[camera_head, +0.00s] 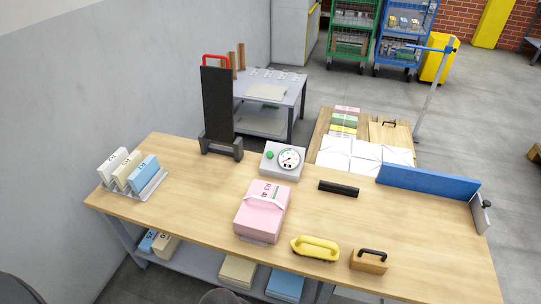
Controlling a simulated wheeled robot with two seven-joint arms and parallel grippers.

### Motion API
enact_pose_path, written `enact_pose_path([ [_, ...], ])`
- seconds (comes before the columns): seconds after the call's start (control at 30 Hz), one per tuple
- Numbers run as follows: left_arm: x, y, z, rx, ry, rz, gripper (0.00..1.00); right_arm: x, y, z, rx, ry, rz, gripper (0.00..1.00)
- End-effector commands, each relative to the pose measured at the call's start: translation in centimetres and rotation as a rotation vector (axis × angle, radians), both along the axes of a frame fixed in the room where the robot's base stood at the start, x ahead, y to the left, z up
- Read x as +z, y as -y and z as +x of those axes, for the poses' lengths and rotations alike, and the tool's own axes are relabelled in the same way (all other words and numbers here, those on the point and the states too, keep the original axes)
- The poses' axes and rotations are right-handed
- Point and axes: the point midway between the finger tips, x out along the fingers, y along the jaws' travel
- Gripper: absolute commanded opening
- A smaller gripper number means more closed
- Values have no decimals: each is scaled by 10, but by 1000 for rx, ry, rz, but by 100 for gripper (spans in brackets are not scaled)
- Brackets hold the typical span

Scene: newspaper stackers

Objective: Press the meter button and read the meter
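The meter (283,160) is a white box near the back middle of the wooden table (210,187). Its round white dial (289,158) faces up, with a dark needle too small to read. The green button (270,154) is on the box, just left of the dial. Nothing touches or covers the button. Neither of my grippers is in view. Dark rounded shapes at the bottom edge may be parts of my own body.
A tall black stand (217,106) with a red handle is left of the meter. A pink stack (263,210) lies in front. A black bar (338,189), yellow-handled tool (316,248), wooden block (369,261) and blue fence (428,182) are to the right. The left-middle tabletop is clear.

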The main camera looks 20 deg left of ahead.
Motion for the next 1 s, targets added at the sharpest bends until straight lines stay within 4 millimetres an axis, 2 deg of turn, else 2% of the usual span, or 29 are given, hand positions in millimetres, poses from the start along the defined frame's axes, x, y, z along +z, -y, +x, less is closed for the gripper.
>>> enact_pose_path([
  [0.3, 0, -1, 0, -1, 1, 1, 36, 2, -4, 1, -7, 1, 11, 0],
  [0.5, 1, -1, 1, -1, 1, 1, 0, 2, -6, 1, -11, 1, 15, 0],
  [1.0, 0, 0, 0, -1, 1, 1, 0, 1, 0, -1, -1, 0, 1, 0],
])
